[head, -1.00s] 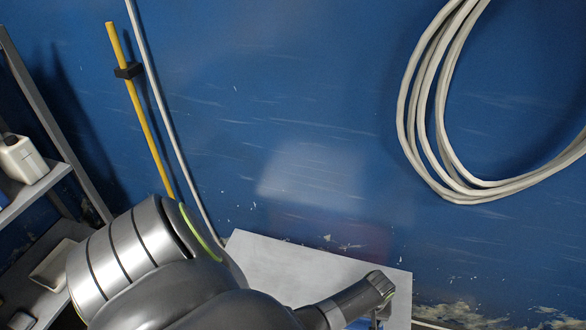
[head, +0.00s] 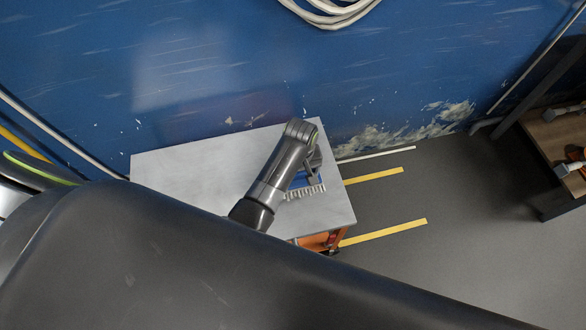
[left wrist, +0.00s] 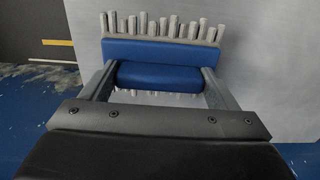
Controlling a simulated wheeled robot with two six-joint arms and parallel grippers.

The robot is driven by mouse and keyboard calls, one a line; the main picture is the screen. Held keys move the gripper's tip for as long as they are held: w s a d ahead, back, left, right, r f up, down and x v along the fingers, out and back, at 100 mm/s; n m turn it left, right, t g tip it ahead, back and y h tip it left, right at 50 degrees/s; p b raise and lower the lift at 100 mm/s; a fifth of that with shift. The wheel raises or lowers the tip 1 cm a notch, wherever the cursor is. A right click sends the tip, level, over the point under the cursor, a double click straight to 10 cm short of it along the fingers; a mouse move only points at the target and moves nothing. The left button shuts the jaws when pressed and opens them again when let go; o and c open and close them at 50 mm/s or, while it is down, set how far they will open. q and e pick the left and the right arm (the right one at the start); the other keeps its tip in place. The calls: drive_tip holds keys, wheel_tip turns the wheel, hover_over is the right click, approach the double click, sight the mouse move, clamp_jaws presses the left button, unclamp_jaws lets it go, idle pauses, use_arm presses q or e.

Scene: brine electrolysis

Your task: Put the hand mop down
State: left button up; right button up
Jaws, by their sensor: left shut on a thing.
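The hand mop (head: 317,190) has a blue body and pale grey strands. In the head view it is over the right part of a grey tabletop (head: 185,170), partly hidden by my left gripper (head: 312,178). In the left wrist view the mop's blue block (left wrist: 160,52) shows a row of strands on its far side. There my left gripper (left wrist: 160,76) has its two fingers at either end of the blue handle, shut on it. I cannot tell whether the mop touches the tabletop. My right gripper is not in view.
The tabletop's left part is bare. A blue wall (head: 220,60) with a coiled pale hose (head: 335,14) stands behind. Yellow floor stripes (head: 385,233) and open grey floor lie right of the table. A wooden-topped bench (head: 555,150) stands at far right.

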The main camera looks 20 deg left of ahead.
sight(299, 181)
use_arm(q)
drive_tip(key=shift+f, duration=0.9)
wheel_tip(299, 181, down, 3)
drive_tip(key=shift+f+b, duration=0.1)
drive_tip(key=shift+b, duration=0.3)
drive_tip(key=shift+f, duration=0.35)
drive_tip(key=shift+f, duration=0.1)
drive_tip(key=shift+f, duration=0.15)
drive_tip(key=o, duration=0.9)
wheel_tip(299, 181, up, 12)
drive_tip(key=shift+r+p, duration=0.25)
drive_tip(key=shift+p, duration=0.7)
